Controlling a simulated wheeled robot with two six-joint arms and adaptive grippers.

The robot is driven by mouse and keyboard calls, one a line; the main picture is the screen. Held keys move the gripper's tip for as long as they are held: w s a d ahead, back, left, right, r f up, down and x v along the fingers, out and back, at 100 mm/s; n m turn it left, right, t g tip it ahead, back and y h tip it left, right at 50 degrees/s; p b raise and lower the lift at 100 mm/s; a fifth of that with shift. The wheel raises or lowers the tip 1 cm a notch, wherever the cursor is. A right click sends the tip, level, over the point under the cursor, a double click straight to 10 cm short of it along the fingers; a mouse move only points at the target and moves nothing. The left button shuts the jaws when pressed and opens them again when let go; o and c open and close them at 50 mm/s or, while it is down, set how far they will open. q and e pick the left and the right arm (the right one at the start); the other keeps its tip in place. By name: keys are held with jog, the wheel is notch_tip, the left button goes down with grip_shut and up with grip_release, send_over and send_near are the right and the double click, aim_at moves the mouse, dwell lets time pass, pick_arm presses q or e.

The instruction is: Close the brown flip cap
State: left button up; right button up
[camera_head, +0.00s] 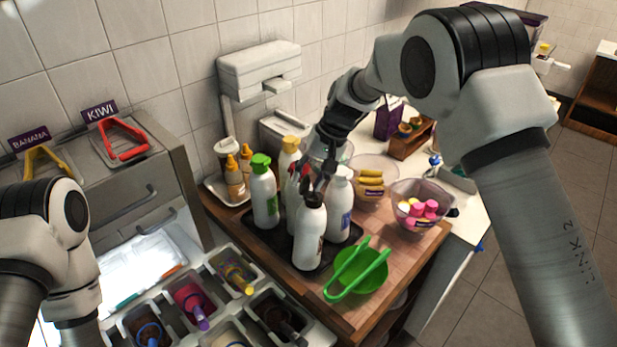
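A white bottle with a dark brown cap (310,236) stands upright at the front of a group of bottles on a dark tray (264,236). Its brown cap (311,199) is small and dark, and I cannot tell whether the flip lid is up or down. My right gripper (322,183) reaches down from the upper right, with its dark fingers right above and behind the brown cap. I cannot tell whether they touch it, or whether they are open or shut. My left arm shows at the lower left, but its gripper is out of view.
A green-capped bottle (264,197), a yellow-capped one (289,156) and a white-capped one (339,208) crowd close by; a red cap is partly hidden. A green bowl with tongs (357,272) sits in front right. Clear bowls of toppings (418,208) stand at right. Topping bins (190,303) lie at front left.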

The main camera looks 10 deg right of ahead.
jog(key=shift+r, duration=0.1)
jog(key=v, duration=1.1)
jog(key=shift+d+r, duration=0.2)
jog(key=shift+r, duration=0.2)
